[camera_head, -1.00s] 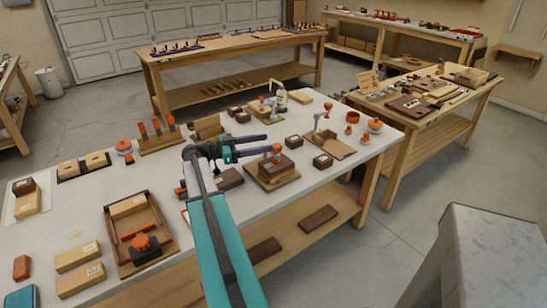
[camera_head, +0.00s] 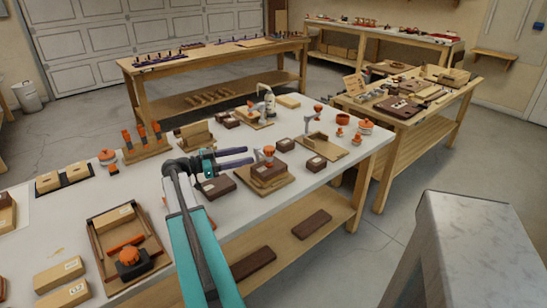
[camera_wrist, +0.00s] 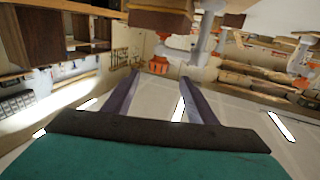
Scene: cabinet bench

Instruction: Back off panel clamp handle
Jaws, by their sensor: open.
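An orange knob (camera_head: 267,151) stands upright on a brown block (camera_head: 268,171) set on a light wooden base; I take it as the panel clamp handle, but no label confirms this. My gripper (camera_head: 249,156) is open, its two purple fingers pointing right at the knob from just left of it. Empty bench shows between the fingers. In the wrist view, which looks upside down, an orange handle (camera_wrist: 158,66) lies beyond the open fingertips (camera_wrist: 160,79), apart from them. Whether it is the same knob is hard to tell.
A dark block (camera_head: 218,187) sits below my gripper. Dark blocks (camera_head: 315,163) and a metal clamp on a wooden plate (camera_head: 322,146) stand to the right. A wooden tray with an orange knob (camera_head: 127,257) is at left front. Bare bench top lies between the pieces.

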